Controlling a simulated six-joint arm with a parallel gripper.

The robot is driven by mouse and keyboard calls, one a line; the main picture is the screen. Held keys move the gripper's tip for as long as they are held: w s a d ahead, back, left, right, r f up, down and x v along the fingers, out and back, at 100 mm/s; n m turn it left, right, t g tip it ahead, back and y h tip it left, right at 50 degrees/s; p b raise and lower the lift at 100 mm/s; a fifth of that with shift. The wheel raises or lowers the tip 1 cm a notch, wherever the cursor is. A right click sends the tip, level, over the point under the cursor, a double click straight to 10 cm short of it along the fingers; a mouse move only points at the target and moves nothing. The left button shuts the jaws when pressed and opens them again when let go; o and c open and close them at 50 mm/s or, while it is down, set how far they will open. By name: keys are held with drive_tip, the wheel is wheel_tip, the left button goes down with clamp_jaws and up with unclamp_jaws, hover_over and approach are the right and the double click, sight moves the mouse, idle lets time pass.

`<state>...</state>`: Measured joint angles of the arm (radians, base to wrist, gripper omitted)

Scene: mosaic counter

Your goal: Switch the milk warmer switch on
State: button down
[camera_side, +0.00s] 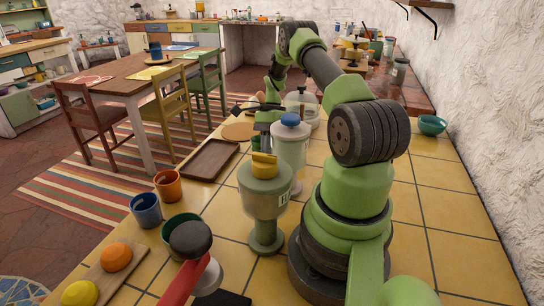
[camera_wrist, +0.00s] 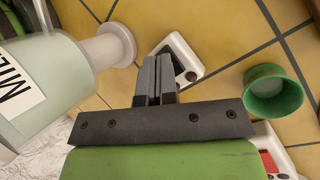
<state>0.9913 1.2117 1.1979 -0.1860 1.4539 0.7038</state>
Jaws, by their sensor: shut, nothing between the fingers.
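In the wrist view my gripper (camera_wrist: 158,65) is shut and empty, with its fingertips over a white switch box (camera_wrist: 190,55) that has a dark grey part. The fingers cover part of this box, and I cannot tell whether they touch it. A second white box with a red part (camera_wrist: 270,160) is partly hidden behind my gripper's body. I cannot tell which box is the milk warmer switch. A pale green container (camera_wrist: 45,70) with a partly visible "MIL" label is at the left. In the side view, my gripper's fingertips are hidden behind the containers.
A green cup (camera_wrist: 272,95) is right of the fingers. In the side view, a yellow-lidded container (camera_side: 265,195) and a blue-lidded one (camera_side: 291,150) stand close to my arm. A brown tray (camera_side: 209,160), orange cup (camera_side: 167,186) and blue mug (camera_side: 146,210) are to the left.

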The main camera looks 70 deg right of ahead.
drive_tip(key=shift+f, duration=0.25)
drive_tip(key=shift+r, duration=0.15)
idle(0.5)
drive_tip(key=shift+r, duration=0.55)
drive_tip(key=shift+r, duration=0.1)
drive_tip(key=shift+a+r, duration=0.2)
drive_tip(key=shift+r, duration=1)
drive_tip(key=shift+a+r, duration=0.15)
drive_tip(key=shift+r, duration=1.05)
